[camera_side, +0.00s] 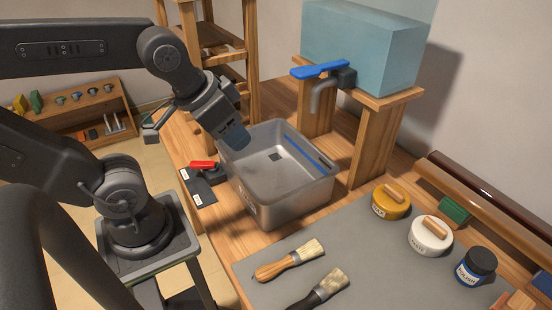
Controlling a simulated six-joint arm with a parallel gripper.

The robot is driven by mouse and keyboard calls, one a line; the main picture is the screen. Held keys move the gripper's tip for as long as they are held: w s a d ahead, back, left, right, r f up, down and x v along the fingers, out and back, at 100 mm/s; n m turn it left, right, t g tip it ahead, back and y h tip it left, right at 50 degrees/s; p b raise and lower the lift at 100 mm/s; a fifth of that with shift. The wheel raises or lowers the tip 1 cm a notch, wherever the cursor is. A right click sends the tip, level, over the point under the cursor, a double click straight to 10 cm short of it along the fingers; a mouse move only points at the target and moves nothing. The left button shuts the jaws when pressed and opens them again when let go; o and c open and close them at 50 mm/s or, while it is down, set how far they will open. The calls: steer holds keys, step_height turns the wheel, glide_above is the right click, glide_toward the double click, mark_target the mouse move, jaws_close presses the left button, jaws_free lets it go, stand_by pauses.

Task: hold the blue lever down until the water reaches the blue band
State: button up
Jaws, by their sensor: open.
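The blue lever (321,69) sits on the front of a tank of bluish water (362,45) on a wooden stand, above a grey spout (319,98). A metal basin (288,197) stands on the bench below the spout. I see no water in the basin, and no stream from the spout. My gripper (193,140) is open and empty, above and left of the basin, apart from the lever. One finger overlaps the basin's back left rim in the picture.
Brushes (290,260) and several lidded jars (430,235) lie on a grey mat (375,270) in front and right. A wooden shelf (250,70) stands behind.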

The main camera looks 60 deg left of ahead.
steer(key=shift+r, duration=0.15)
steer(key=c, duration=0.3)
steer(key=w+r+n, duration=0.2)
steer(key=w+r, duration=0.1)
steer(key=r, duration=0.1)
steer(key=w+a+r+n+g, duration=0.1)
steer(key=w+r+n, duration=0.2)
steer(key=r, duration=0.1)
steer(key=w+a+r+n+g, duration=0.1)
steer(key=w+r+n, duration=0.2)
steer(key=r, duration=0.1)
steer(key=shift+w+a+r, duration=0.15)
steer(key=shift+w+r, duration=0.05)
steer(key=shift+w, duration=0.15)
jaws_close()
steer(key=w+a+r+n+g, duration=0.3)
steer(key=w+a+r+n, duration=0.1)
steer(key=w+r+n, duration=0.3)
steer(key=shift+w+r+n+g, duration=0.3)
steer(key=shift+w+r+n, duration=0.1)
steer(key=shift+w+n, duration=1)
steer(key=shift+s+a, duration=0.1)
